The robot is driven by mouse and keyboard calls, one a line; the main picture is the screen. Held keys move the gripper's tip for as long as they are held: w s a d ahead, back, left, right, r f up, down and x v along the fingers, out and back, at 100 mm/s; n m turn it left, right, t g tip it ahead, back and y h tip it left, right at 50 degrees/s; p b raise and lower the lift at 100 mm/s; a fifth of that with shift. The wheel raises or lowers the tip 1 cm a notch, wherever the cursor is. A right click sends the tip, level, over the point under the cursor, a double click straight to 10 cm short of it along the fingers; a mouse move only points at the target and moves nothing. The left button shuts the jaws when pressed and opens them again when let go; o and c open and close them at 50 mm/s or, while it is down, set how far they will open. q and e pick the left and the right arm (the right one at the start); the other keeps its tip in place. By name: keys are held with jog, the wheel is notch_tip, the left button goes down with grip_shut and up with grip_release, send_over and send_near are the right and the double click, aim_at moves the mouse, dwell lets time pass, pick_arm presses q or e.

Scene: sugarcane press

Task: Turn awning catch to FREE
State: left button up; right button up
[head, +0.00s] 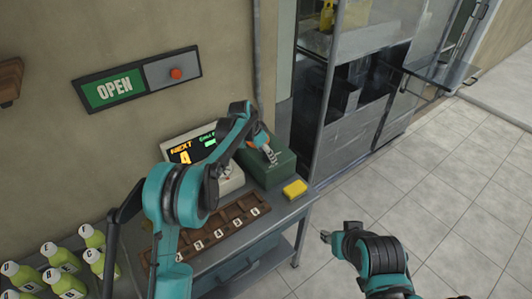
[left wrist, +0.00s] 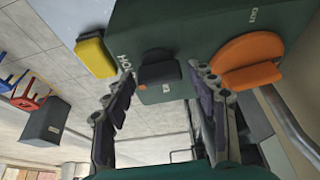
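A dark green box (head: 268,168) stands on the work table beside the display. In the left wrist view the green box (left wrist: 200,30) carries a dark lever knob (left wrist: 160,72) near lettering that seems to read HOLD, and an orange round knob (left wrist: 248,62) near lettering that looks like OUT. I see no legible FREE mark, and cannot tell for sure which knob is the awning catch. My left gripper (left wrist: 162,78) is open, its fingers apart on either side of the dark knob; contact is unclear. In the head view my left gripper (head: 269,154) is at the box. My right gripper (head: 326,237) hangs over the floor.
A yellow block (head: 295,188) sits on the table's right corner. A display (head: 190,150) reads NEXT 4. A brown slotted tray (head: 228,222) lies in front. Several capped bottles (head: 62,262) stand lower left. An OPEN sign (head: 114,88) hangs on the wall. Floor at right is clear.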

pick_arm(q)
jog(key=c, duration=0.7)
jog(key=shift+o, duration=0.3)
jog(key=n+y, duration=0.1)
jog(key=n, duration=0.2)
jog(key=shift+s+d+n+t+p, duration=0.1)
jog(key=shift+n+t+p, duration=0.25)
jog(key=shift+n+t, duration=0.05)
jog(key=n, duration=0.2)
jog(key=n+y, duration=0.1)
jog(key=shift+d+n+t+y+p, duration=0.1)
jog(key=shift+n+t+y+p, duration=0.2)
jog(key=shift+n, duration=0.1)
jog(key=n+y, duration=0.1)
jog(key=n, duration=0.1)
jog(key=n+y+p, duration=0.1)
jog(key=n, duration=0.2)
jog(key=shift+d, duration=0.15)
jog(key=n+y, duration=0.1)
jog(key=n, duration=0.4)
jog(key=shift+d+y+p, duration=0.1)
jog(key=shift+y+p, duration=0.25)
jog(key=shift+y, duration=0.05)
jog(key=shift+n, duration=0.3)
